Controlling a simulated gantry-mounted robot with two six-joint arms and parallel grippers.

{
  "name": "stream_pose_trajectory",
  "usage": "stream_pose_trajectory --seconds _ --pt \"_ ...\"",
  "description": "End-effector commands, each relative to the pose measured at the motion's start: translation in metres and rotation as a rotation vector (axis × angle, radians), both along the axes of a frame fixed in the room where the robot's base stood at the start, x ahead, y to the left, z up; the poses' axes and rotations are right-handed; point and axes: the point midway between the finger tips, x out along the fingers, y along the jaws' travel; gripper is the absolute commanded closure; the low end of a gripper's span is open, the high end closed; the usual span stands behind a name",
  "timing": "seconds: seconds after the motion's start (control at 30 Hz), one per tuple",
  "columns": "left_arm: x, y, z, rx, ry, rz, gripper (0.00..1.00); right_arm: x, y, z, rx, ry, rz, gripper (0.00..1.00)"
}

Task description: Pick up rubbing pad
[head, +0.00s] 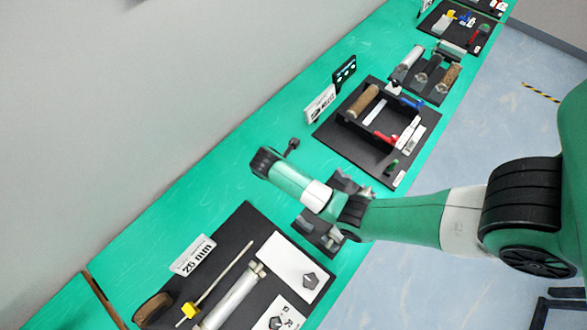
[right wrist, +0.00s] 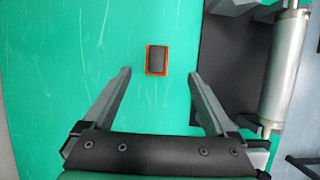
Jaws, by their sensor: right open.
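The rubbing pad (right wrist: 157,60) is likely the small dark rectangular block with an orange-brown edge on the green table in the right wrist view. It lies by itself with bare table around it. My right gripper (right wrist: 158,72) is open and empty. Its fingertips are either side of the pad in the picture, with clear gaps, and the pad appears between and slightly ahead of them. I cannot tell the height above it. In the head view my right arm hides the pad, or it cannot be made out. My left gripper is in neither view.
A dark base with a metal roller (right wrist: 284,70) stands to the right of the pad in the right wrist view. In the head view, a black board (head: 318,144) with a roller and tools lies beyond my arm. Another board (head: 240,228) with a "25 mm" sign (head: 193,255) lies nearer.

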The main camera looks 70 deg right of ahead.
Motion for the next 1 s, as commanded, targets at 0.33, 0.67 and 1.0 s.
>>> stream_pose_trajectory --seconds 0.33,0.67,1.0 --pt "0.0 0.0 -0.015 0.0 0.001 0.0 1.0 -0.005 -0.017 -0.044 0.0 -0.001 -0.001 0.09" --pt "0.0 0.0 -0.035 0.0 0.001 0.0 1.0 -0.004 -0.028 -0.086 0.0 0.0 -0.002 0.09" --pt "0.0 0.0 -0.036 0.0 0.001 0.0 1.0 -0.005 -0.032 -0.094 -0.001 -0.003 0.001 0.11"
